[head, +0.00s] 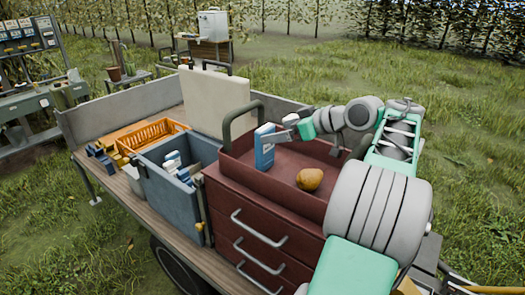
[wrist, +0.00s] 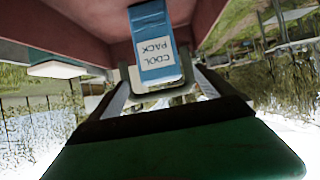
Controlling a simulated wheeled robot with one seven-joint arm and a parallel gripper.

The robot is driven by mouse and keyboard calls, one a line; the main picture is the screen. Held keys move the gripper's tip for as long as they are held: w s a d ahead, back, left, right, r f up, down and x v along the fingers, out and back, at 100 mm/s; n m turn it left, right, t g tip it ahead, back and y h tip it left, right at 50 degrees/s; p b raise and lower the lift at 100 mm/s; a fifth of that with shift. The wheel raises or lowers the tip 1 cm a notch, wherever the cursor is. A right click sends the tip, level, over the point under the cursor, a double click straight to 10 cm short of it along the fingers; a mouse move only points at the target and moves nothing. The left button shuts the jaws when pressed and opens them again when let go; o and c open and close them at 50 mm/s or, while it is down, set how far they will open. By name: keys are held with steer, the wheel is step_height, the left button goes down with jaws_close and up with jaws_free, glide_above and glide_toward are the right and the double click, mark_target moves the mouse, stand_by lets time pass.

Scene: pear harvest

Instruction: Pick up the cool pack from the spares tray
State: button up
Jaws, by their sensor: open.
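The cool pack (head: 264,148) is a blue box standing upright in the dark red tray (head: 280,187) on top of a drawer chest. In the wrist view the cool pack (wrist: 150,22) shows its white label with "COOL PACK" upside down. My gripper (head: 279,137) reaches in from the right, just beside the upper part of the pack. In the wrist view my open gripper (wrist: 160,85) has its fingers spread to either side of the pack's labelled end. Whether a finger touches the pack cannot be told.
A yellow-brown pear (head: 309,179) lies in the tray, right of the pack. A grey handle (head: 230,122) arches at the tray's left end. A blue-grey bin (head: 164,190) with packs and an orange crate (head: 152,136) stand to the left on the cart.

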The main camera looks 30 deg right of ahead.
mark_target(269, 131)
steer(key=p+x, duration=0.1)
steer(key=x, duration=0.5)
steer(key=shift+w+a+p, duration=0.1)
steer(key=shift+w+p, duration=0.25)
steer(key=shift+c, duration=0.4)
steer(key=shift+r, duration=0.1)
jaws_close()
